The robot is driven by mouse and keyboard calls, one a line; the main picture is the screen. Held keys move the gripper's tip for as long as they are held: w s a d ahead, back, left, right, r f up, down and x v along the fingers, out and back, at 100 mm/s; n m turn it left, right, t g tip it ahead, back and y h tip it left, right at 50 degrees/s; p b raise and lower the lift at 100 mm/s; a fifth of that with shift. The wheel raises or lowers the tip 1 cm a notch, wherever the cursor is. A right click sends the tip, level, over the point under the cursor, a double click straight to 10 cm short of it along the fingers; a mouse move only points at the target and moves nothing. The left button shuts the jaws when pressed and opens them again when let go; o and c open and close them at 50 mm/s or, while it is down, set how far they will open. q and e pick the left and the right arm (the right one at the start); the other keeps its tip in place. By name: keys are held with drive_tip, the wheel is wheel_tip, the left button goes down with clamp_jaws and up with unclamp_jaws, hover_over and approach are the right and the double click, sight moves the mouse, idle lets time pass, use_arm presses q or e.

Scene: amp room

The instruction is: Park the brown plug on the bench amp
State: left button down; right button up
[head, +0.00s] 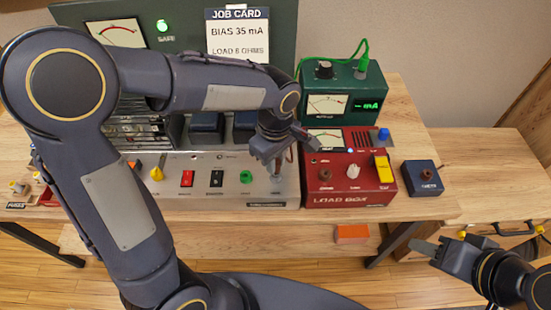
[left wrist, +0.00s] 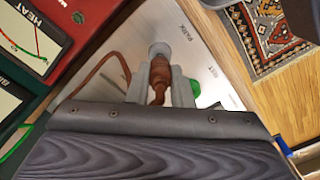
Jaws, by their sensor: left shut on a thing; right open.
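The bench amp (head: 205,199) is the silver-panelled unit on the bench. My left gripper (head: 279,163) is above the right end of its panel. In the left wrist view my left gripper (left wrist: 161,88) is shut on the brown plug (left wrist: 159,76), with a brown cable (left wrist: 108,56) looping away. A round metal socket (left wrist: 159,50), beside the word PARK, is in line with the plug's far end. I cannot tell whether the plug is inside it or just against it. The plug is mostly hidden in the head view. My right gripper (head: 443,246) is open and empty at lower right.
The red load box (head: 346,199) stands close right of the amp, with a green meter box (head: 343,77) behind it. A dark blue box (head: 422,180) with a brown socket is further right. The amp panel carries a green jack (head: 246,176) and switches. The right bench is mostly clear.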

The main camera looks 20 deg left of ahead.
use_arm(q)
drive_tip(key=shift+f+b, duration=0.6)
drive_tip(key=shift+f, duration=0.1)
drive_tip(key=c, duration=1.2)
unclamp_jaws()
drive_tip(key=shift+r+p, duration=0.35)
drive_tip(key=shift+r, duration=3.55)
